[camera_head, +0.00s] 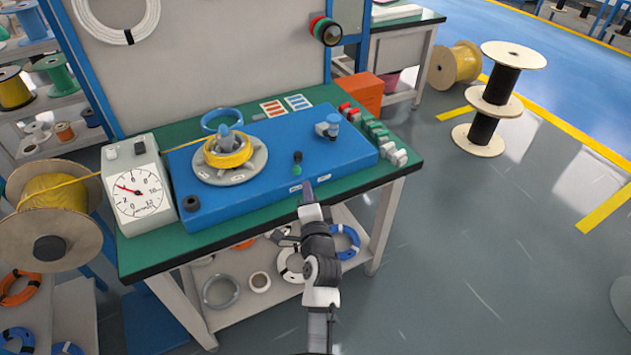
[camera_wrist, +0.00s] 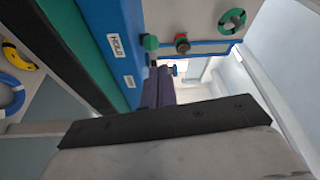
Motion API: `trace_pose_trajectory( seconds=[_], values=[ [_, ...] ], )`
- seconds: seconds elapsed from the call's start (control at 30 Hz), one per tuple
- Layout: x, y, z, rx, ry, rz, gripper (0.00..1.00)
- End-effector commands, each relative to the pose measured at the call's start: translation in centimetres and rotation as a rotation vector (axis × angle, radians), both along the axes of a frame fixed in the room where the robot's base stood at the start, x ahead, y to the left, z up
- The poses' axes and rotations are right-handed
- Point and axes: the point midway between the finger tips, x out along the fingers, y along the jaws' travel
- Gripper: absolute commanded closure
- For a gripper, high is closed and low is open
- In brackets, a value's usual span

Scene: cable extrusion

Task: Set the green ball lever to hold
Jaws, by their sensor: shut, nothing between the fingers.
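The green ball lever (camera_head: 297,157) stands on a dark mount near the front edge of the blue base plate (camera_head: 225,203). Its ball also shows in the wrist view (camera_wrist: 150,43), just beyond my fingers. A white HOLD label (camera_wrist: 118,43) is on the blue surface beside the ball, and a second small label (camera_wrist: 130,81), too small to read, is nearer to me. My gripper (camera_head: 307,187) is shut and empty at the plate's front edge, just below and slightly right of the lever. Its fingers (camera_wrist: 158,88) look apart from the ball.
A dial gauge (camera_head: 137,188) stands at left. A yellow cable coil (camera_head: 228,150) sits on a round grey disc. A blue-topped fitting (camera_head: 331,122) is right of the lever, with several clamps (camera_head: 385,140) along the right edge.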

Motion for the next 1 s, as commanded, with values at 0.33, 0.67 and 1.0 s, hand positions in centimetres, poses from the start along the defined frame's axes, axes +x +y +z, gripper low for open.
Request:
trace_pose_trajectory(
  seconds=[0.33, 0.67, 1.0],
  values=[
    [-3.5, 2.1, -0.2, -0.002, -0.001, -0.004, 1.00],
    [-3.6, 2.2, -0.2, 0.000, -0.002, -0.005, 1.00],
    [-3.5, 2.8, 0.6, -0.014, -0.022, 0.005, 1.00]
  ],
)
